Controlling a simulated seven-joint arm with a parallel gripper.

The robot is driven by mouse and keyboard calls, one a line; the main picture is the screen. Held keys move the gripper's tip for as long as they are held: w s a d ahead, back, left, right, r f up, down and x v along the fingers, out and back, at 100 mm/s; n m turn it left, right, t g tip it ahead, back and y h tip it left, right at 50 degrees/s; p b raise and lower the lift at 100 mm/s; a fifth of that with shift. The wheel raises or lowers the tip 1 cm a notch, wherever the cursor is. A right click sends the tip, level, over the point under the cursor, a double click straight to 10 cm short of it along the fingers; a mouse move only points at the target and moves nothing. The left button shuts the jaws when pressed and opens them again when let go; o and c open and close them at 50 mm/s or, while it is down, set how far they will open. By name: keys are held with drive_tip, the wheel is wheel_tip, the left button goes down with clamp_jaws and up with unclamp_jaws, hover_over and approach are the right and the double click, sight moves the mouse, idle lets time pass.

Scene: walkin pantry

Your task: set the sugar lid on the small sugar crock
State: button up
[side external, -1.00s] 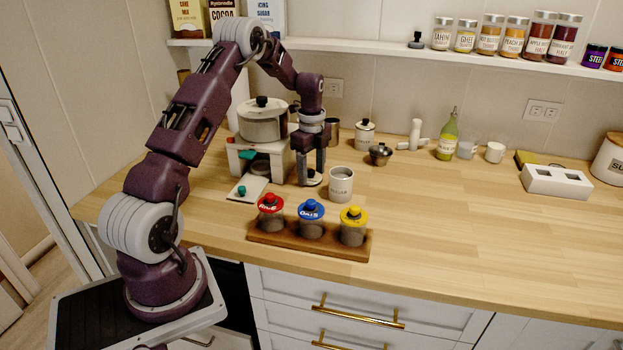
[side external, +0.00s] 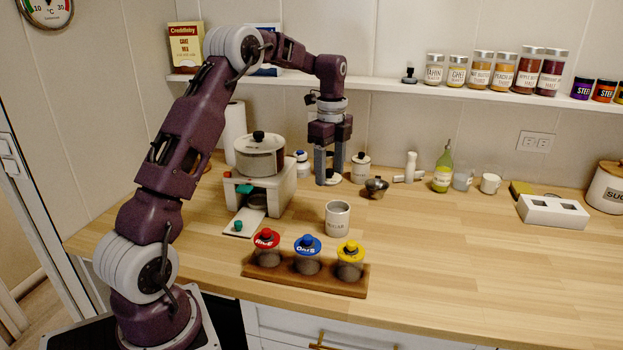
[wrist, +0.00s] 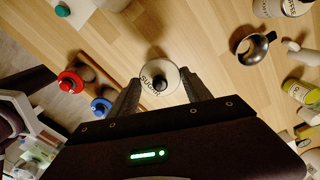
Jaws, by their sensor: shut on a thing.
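The white sugar lid (wrist: 172,76) with a black knob is between my gripper's fingertips (wrist: 160,90) in the wrist view. My gripper (side external: 332,182) is shut on it and holds it above the counter in the side view, where the lid shows as a small pale disc at the fingertips. The small sugar crock (side external: 337,219) is a white, open-topped pot standing upright on the counter. The lid is up and apart from it. I cannot pick out the crock in the wrist view.
A wooden rack (side external: 305,275) with red-, blue- and yellow-lidded jars stands in front of the crock. A white stand with a pot (side external: 260,157) is to its left. The counter at right is largely clear.

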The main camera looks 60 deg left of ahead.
drive_tip(key=d+f, duration=0.3)
drive_tip(key=f, duration=0.2)
drive_tip(key=shift+w+d, duration=0.15)
drive_tip(key=shift+w, duration=0.1)
drive_tip(key=shift+f, duration=0.5)
idle(1.9)
drive_tip(key=o, duration=1.8)
wheel_tip(320, 180, up, 7)
